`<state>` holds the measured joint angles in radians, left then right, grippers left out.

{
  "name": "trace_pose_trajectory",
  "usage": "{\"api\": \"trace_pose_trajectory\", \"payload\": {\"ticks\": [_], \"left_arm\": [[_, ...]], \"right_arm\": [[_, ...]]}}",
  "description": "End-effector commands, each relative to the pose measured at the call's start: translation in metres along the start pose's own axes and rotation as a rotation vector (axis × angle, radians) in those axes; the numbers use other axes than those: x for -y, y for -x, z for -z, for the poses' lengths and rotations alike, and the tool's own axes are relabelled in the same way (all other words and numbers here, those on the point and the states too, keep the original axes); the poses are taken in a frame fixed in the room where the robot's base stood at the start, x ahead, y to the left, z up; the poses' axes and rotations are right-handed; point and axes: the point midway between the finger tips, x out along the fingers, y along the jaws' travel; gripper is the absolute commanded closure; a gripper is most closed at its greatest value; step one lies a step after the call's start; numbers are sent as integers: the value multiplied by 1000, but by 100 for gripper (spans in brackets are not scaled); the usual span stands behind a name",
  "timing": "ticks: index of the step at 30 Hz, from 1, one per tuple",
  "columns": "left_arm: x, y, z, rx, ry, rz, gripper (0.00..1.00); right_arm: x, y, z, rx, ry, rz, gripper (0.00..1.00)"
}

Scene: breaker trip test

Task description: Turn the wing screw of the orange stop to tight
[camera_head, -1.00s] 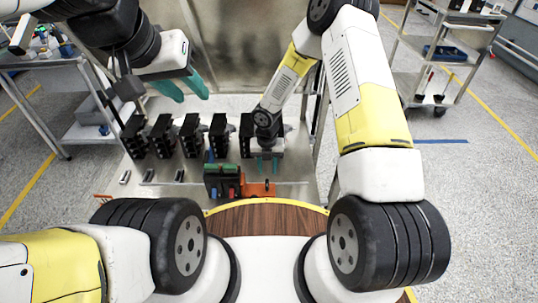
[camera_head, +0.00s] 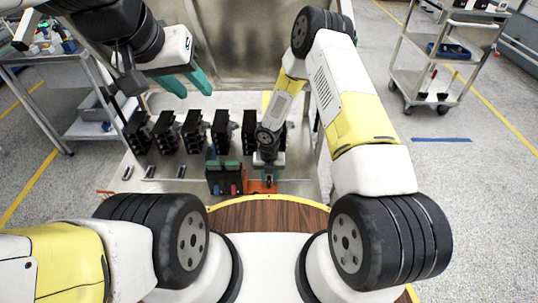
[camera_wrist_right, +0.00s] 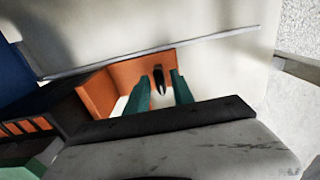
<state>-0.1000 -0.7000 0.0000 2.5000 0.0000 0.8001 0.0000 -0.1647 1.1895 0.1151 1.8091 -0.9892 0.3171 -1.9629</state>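The orange stop (camera_head: 256,187) sits at the front of the bench, beside a black block with green terminals (camera_head: 224,178). In the right wrist view the stop (camera_wrist_right: 125,75) shows as an orange bracket with a dark wing screw (camera_wrist_right: 159,82) on it. My right gripper (camera_head: 269,180) is at the stop. In the wrist view its two teal fingers stand on either side of the wing screw, with gaps showing, so it is open. The gripper hides much of the screw in the head view. My left gripper (camera_head: 188,84) is open and empty, above the back left of the bench.
Several black breakers (camera_head: 193,132) stand in a row behind the stop. Small metal pieces (camera_head: 150,172) lie at the left of the bench (camera_head: 195,186). A wooden, yellow-edged surface (camera_head: 265,217) is in front. A cart (camera_head: 440,60) stands off to the right.

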Motion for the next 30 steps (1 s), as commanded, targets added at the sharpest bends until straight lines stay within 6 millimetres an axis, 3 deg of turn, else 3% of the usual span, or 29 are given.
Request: {"api": "trace_pose_trajectory", "payload": {"ticks": [1,4,17,30], "left_arm": [[0,0,0,0,0,0,64],[0,0,0,0,0,0,64],[0,0,0,0,0,0,64],[0,0,0,0,0,0,64]], "right_arm": [[0,0,0,0,0,0,83],[0,0,0,0,0,0,100],[0,0,0,0,-39,0,100],[0,0,0,-1,-356,1,100]]}}
